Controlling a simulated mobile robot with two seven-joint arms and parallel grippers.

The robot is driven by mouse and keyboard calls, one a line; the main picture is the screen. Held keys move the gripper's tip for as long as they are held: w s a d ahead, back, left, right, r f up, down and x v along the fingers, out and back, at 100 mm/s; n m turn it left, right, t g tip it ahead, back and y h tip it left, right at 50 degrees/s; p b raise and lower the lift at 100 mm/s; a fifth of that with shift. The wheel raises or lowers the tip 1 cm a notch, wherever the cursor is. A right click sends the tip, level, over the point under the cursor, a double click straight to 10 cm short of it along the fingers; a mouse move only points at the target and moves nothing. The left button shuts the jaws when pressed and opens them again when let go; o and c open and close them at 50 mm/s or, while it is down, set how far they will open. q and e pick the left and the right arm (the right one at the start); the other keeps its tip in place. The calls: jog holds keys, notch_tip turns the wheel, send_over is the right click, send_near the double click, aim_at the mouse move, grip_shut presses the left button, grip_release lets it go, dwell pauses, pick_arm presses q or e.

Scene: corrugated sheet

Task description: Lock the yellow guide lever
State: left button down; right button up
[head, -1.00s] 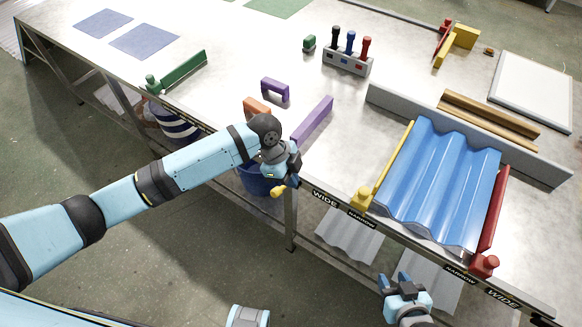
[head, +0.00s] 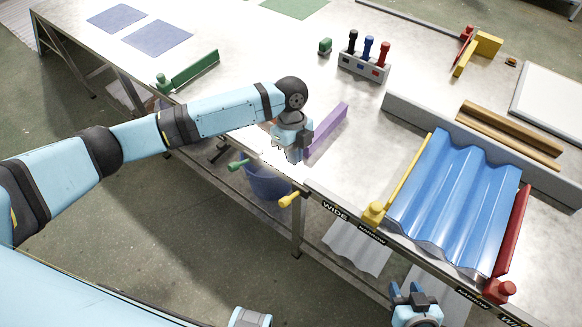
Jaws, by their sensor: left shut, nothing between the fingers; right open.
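The yellow lever (head: 289,200) sticks out from the table's front edge, left of the WIDE label, its knob pointing left and slightly down. My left gripper (head: 293,154) is shut and empty, pointing down above and behind the lever and apart from it in the head view. Its fingertips are small and hard to make out. The yellow guide bar (head: 408,172) runs along the left side of the blue corrugated sheet (head: 458,202), with a yellow block (head: 374,213) at its front end. My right gripper (head: 414,295) is open and empty in front of the table, low in the picture.
A red guide (head: 513,232) borders the sheet's right side. A green lever (head: 238,164) stands left of the yellow one, above a blue bucket (head: 268,184). A purple bar (head: 329,129) lies behind my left gripper. A grey fence (head: 450,134) stands behind the sheet.

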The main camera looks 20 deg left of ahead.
pick_arm(q)
send_over(289, 200)
jog(key=w, duration=0.2)
notch_tip(289, 200, down, 8)
jog(key=shift+p+x, duration=0.75)
jog(key=shift+x, duration=0.5)
jog(key=shift+s+a+f, duration=0.3)
jog(key=shift+a+f, duration=0.1)
jog(key=shift+f, duration=0.25)
